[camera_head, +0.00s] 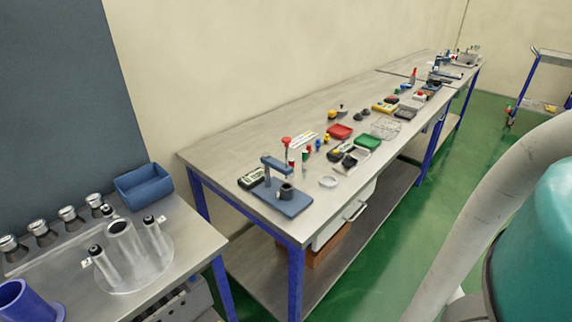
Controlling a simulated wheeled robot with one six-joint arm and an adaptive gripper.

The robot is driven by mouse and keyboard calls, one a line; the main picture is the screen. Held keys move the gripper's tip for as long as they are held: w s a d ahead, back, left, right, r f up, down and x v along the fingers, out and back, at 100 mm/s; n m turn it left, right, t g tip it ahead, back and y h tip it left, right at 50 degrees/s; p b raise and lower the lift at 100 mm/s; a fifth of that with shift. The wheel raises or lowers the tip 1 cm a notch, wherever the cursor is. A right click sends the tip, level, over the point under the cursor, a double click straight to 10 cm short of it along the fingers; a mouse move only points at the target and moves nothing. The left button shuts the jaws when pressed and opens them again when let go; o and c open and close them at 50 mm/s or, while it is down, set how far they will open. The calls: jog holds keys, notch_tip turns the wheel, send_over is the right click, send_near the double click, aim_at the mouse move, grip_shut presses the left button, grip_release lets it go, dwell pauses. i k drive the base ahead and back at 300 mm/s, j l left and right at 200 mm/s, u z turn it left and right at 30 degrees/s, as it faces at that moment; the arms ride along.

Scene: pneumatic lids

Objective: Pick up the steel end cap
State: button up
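Several shiny steel pieces that look like end caps stand in a row along the back of the near-left bench, against the blue-grey panel: one (95,201) nearest the blue bin, then others (67,213), (40,228) and (10,245) toward the left edge. I cannot tell which of them is the task's steel end cap. On a clear round plate (130,277) stands a grey metal tube (122,240) between slimmer metal cylinders with black tops. My gripper is not in view; only parts of my arm show at the right.
A blue bin (143,187) and a blue-purple cup (22,300) are on the near-left bench (195,240). The long bench (215,155) holds a blue press (285,195), a red box (340,131), a green box (368,142) and many small parts. Green floor (375,260) is open in front.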

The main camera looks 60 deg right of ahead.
aim_at(286, 191)
jog(key=i+j+z, duration=0.1)
jog(key=j+z, duration=0.65)
jog(key=z, duration=0.15)
